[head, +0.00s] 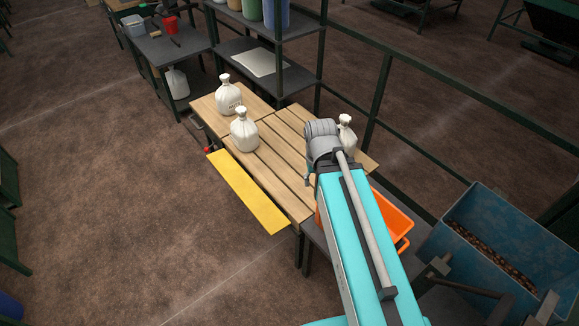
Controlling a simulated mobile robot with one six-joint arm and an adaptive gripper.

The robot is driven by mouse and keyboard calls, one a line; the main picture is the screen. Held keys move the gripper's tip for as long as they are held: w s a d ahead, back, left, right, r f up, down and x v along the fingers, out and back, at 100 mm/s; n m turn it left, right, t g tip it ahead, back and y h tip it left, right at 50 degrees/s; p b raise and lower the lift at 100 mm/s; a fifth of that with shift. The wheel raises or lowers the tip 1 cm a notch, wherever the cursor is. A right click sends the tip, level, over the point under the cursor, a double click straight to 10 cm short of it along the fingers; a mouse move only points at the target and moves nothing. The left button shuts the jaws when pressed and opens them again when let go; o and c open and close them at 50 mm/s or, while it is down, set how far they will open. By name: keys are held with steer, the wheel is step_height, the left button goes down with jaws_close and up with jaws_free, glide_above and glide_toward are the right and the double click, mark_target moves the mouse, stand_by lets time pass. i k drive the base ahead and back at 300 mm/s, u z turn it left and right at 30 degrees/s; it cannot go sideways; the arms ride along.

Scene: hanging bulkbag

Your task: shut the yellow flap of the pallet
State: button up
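The wooden slatted pallet (293,146) stands raised in the middle of the head view. Its yellow flap (248,193) is a long flat strip along the pallet's left front edge, sticking outward over the floor. White tied sacks stand on the pallet: one sack (228,97) at the back left, one sack (244,132) near the flap side, and one sack (346,132) at the right, partly behind my arm. My arm reaches in from the bottom right over the pallet's right end. My gripper is hidden behind the arm.
A red-tipped handle (208,150) sits by the flap's far end. An orange bin (393,214) and a blue bin of brown pieces (496,238) stand at the right. Dark shelves (245,48) and green rails (440,87) are behind. The floor (130,220) left of the flap is clear.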

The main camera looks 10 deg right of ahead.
mark_target(270, 217)
steer(key=z, duration=0.1)
steer(key=i, duration=1)
steer(key=u, duration=0.05)
